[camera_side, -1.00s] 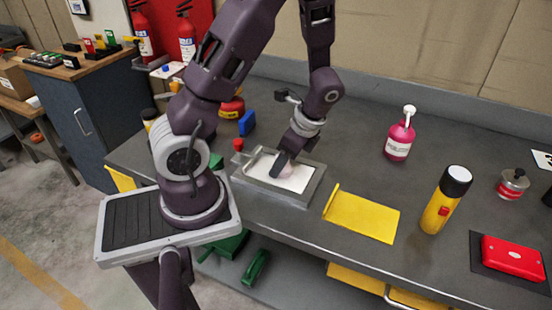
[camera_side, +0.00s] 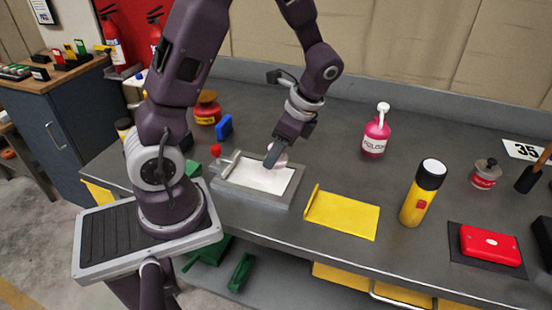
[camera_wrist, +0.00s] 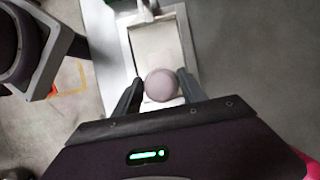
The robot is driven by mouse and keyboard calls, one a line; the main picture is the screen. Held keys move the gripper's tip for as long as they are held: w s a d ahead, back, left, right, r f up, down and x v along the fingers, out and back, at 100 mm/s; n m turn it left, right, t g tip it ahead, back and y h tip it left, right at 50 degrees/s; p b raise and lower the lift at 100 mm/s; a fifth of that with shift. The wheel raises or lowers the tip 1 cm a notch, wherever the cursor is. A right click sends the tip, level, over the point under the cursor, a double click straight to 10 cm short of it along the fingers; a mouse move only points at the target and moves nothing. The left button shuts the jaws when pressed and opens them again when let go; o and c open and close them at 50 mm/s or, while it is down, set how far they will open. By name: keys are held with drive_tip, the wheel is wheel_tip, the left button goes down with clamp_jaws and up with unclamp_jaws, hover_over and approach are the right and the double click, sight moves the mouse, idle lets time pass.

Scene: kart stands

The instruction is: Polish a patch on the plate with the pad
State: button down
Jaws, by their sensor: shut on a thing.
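My gripper (camera_side: 275,153) is over the far right part of the plate (camera_side: 262,178), a white sheet in a grey clamp frame (camera_side: 245,194). The gripper is shut on the pad; its round pinkish-grey top (camera_wrist: 161,85) shows between the two fingers in the wrist view. In the side view the pad (camera_side: 281,158) is mostly hidden behind a finger. I cannot tell whether its underside touches the plate. The plate (camera_wrist: 158,45) extends ahead of the pad in the wrist view. A pink pump bottle (camera_side: 374,138) stands to the right at the back.
A yellow flashlight (camera_side: 420,195) and a red case (camera_side: 489,245) are further right. A blue block (camera_side: 224,128) and a red-and-yellow container (camera_side: 207,108) stand behind left. Bench between the plate and the bottle is clear.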

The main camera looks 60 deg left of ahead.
sight(318, 162)
drive_tip(key=shift+r, duration=1.25)
drive_tip(key=shift+w, duration=0.3)
drive_tip(key=w+a+m+t+y, duration=0.1)
drive_tip(key=w+a+m+t, duration=0.15)
drive_tip(key=w+m, duration=0.85)
drive_tip(key=w+f, duration=0.1)
drive_tip(key=f, duration=0.2)
drive_tip(key=f+n, duration=0.1)
drive_tip(key=f, duration=0.2)
drive_tip(key=w+d+f+n, duration=0.1)
drive_tip(key=f, duration=0.2)
drive_tip(key=shift+w+f+t, duration=0.25)
drive_tip(key=shift+w+t, duration=0.05)
drive_tip(key=shift+t, duration=0.05)
drive_tip(key=shift+f, duration=0.15)
drive_tip(key=c, duration=0.9)
unclamp_jaws()
